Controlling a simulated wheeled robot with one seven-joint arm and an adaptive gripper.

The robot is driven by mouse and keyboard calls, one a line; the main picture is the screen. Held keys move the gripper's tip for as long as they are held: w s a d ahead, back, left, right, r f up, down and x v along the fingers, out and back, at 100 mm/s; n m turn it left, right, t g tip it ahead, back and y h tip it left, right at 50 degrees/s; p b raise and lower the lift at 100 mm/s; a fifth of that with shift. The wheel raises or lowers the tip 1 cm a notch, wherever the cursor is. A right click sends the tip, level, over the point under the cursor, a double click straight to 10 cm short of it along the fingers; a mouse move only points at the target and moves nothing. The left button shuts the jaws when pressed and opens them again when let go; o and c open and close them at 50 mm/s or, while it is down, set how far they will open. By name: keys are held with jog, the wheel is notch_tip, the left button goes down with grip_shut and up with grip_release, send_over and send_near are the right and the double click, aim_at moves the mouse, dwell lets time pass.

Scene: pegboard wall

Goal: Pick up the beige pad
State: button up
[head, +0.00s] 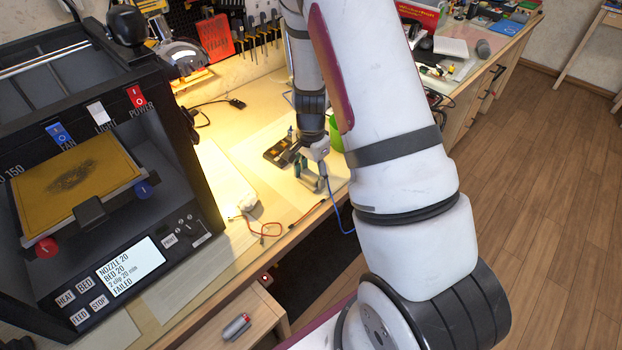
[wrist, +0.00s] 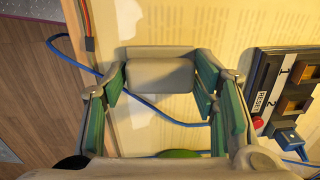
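The beige pad (wrist: 160,74) is a greyish-beige block with rounded edges in the wrist view. It lies between the fingertips of my gripper (wrist: 162,77), over a printed sheet. The green-sided fingers stand wide apart, one on the left and one on the right of the pad. The tips look very near its sides, but I cannot tell whether they press on it. In the head view my gripper (head: 312,180) is low over the bench near its front edge, and the pad is too small there to make out clearly.
A dark box with a red RESET button (wrist: 259,126) stands right of my gripper. A blue cable (wrist: 90,64) runs past the fingers. A 3D printer (head: 100,190) fills the left of the head view. Red wires (head: 262,228) lie near the bench's front edge.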

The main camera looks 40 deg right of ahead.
aim_at(311, 175)
jog(key=shift+c, duration=0.5)
jog(key=shift+r, duration=0.1)
jog(key=shift+r, duration=0.65)
notch_tip(311, 175, up, 2)
jog(key=shift+r, duration=0.2)
jog(key=s+d, duration=0.1)
jog(key=s, duration=0.4)
jog(key=s+d, duration=0.1)
jog(key=s, duration=0.4)
jog(key=s+d+r, duration=0.1)
jog(key=s, duration=0.4)
jog(key=shift+s, duration=0.35)
jog(key=c, duration=0.3)
jog(key=w+a+r+n+p, duration=0.1)
jog(key=w+a+r+n, duration=0.1)
jog(key=w+a+n, duration=0.3)
jog(key=w+a+r+n+p, duration=0.1)
jog(key=w+a+n, duration=0.4)
jog(key=a, duration=0.1)
jog(key=w+a+r+n+p, duration=0.1)
jog(key=w+a+r+n, duration=0.1)
jog(key=w+a+n, duration=0.3)
jog(key=shift+w+a+r+n+p, duration=0.2)
jog(key=shift+w+a, duration=0.05)
jog(key=shift+a, duration=0.15)
jog(key=shift+w+a+r+n+p, duration=0.15)
jog(key=shift+w+a+n+p, duration=0.05)
jog(key=shift+a, duration=0.2)
jog(key=shift+c, duration=0.2)
